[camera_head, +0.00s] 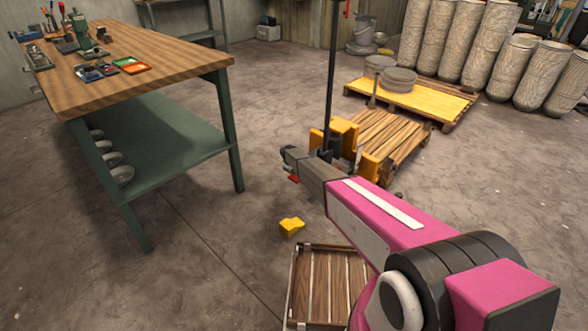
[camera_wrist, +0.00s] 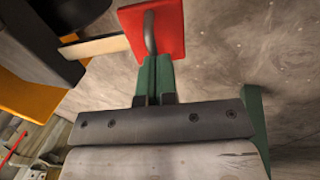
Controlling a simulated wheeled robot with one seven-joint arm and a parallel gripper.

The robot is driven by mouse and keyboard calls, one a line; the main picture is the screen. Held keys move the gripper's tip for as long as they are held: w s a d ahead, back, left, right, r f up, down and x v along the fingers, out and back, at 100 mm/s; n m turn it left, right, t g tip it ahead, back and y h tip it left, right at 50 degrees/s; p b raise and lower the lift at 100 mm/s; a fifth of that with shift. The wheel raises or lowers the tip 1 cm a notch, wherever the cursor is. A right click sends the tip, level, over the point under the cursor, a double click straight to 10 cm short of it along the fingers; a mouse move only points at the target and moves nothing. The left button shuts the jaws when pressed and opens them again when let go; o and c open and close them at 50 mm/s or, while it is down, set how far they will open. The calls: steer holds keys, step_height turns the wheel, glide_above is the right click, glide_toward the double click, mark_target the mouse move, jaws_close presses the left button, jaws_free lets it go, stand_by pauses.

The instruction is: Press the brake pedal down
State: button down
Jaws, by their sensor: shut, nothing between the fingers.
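The red brake pedal (camera_wrist: 157,30) is a flat plate with a curved metal bar, at the top of the wrist view. In the head view, a small red patch (camera_head: 293,179) that looks like it shows just under the end of my arm. My gripper (camera_wrist: 153,62) has green fingers closed together, with nothing between them. The fingertips overlap the pedal's near edge in the wrist view; I cannot tell whether they touch it. In the head view my gripper (camera_head: 291,156) is seen from behind, and its fingers are mostly hidden.
A yellow pallet jack (camera_head: 343,132) with a tall black handle (camera_head: 332,75) stands beside my gripper. Wooden pallets (camera_head: 390,140) lie behind it. A yellow block (camera_head: 291,227) lies on the floor. A workbench (camera_head: 150,55) stands at left. Open floor lies between.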

steer(key=shift+f, duration=0.5)
steer(key=shift+s+f, duration=0.1)
steer(key=shift+f, duration=0.15)
steer(key=s+a+v, duration=0.1)
steer(key=v, duration=1.3)
steer(key=shift+s+a, duration=0.45)
steer(key=shift+d, duration=0.1)
steer(key=s+d+r+m, duration=0.2)
steer(key=s+d+r, duration=0.2)
steer(key=s+d, duration=0.3)
steer(key=s+d+r+m+g, duration=0.1)
steer(key=s+d+r, duration=0.3)
steer(key=s+d, duration=0.25)
steer(key=s+d+r+m, duration=0.2)
steer(key=s+d+r, duration=0.2)
steer(key=s+d, duration=0.3)
steer(key=s+d+r+m, duration=0.1)
steer(key=s+d+r, duration=0.2)
steer(key=s, duration=0.4)
steer(key=s+d+r+m+g+y, duration=0.1)
steer(key=s+d+r+m, duration=0.1)
steer(key=s+d, duration=0.4)
steer(key=s+d+r+m, duration=0.2)
steer(key=s+d+r, duration=0.3)
steer(key=s, duration=0.5)
steer(key=shift+s+d+g+y, duration=0.2)
steer(key=shift+g+y, duration=0.1)
steer(key=shift+g, duration=0.1)
